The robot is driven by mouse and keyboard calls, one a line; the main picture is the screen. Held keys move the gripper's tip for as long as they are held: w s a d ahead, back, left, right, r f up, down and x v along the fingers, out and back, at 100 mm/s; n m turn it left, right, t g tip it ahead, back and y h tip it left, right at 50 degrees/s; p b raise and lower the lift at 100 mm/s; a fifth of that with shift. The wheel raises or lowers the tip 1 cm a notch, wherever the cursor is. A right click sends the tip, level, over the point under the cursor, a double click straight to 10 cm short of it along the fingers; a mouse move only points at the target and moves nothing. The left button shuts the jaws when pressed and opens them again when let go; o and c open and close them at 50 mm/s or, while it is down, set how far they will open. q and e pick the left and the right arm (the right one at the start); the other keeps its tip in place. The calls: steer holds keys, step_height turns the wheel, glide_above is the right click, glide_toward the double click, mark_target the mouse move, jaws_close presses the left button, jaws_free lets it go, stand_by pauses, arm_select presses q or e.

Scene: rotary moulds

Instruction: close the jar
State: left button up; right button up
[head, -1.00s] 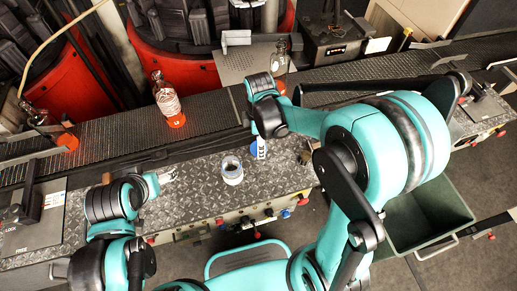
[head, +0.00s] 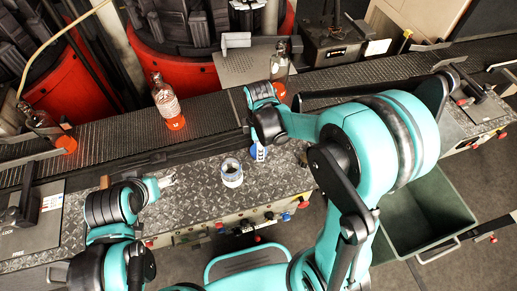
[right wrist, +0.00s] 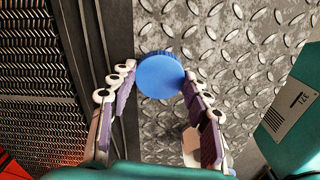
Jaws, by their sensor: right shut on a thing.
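An open glass jar (head: 231,174) with a dark mouth and a pale label stands upright on the metal plate worktop in the head view. A round blue lid (right wrist: 161,76) is held between the fingertips of my right gripper (right wrist: 158,72). In the head view the lid (head: 258,152) shows just right of the jar and apart from it, below the right wrist, which hides most of the fingers. My left gripper (head: 167,181) is low over the worktop, left of the jar; its fingers are too small to read. A pale shape in the right wrist view, partly behind a finger, is unclear.
A dark conveyor (head: 110,127) runs behind the worktop (head: 195,205). Bottles with orange contents stand there, one (head: 167,102) behind the jar. Red machines stand at the back. A green bin (head: 425,215) is at the right. Knobs line the worktop's front edge.

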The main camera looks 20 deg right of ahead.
arm_select(q)
steer(key=shift+r, duration=0.1)
arm_select(e)
steer(key=shift+r, duration=0.15)
steer(key=shift+r, duration=0.3)
steer(key=r, duration=0.1)
steer(key=r+p, duration=0.2)
steer(key=r, duration=0.1)
steer(key=shift+s+d, duration=0.25)
steer(key=shift+d, duration=0.05)
arm_select(q)
step_height(320, 180, up, 5)
steer(key=p, duration=0.3)
arm_select(e)
steer(key=s+d+r, duration=0.6)
steer(key=s+d, duration=0.1)
steer(key=d, duration=0.1)
steer(key=shift+s, duration=0.2)
arm_select(q)
steer(key=shift+o, duration=0.6)
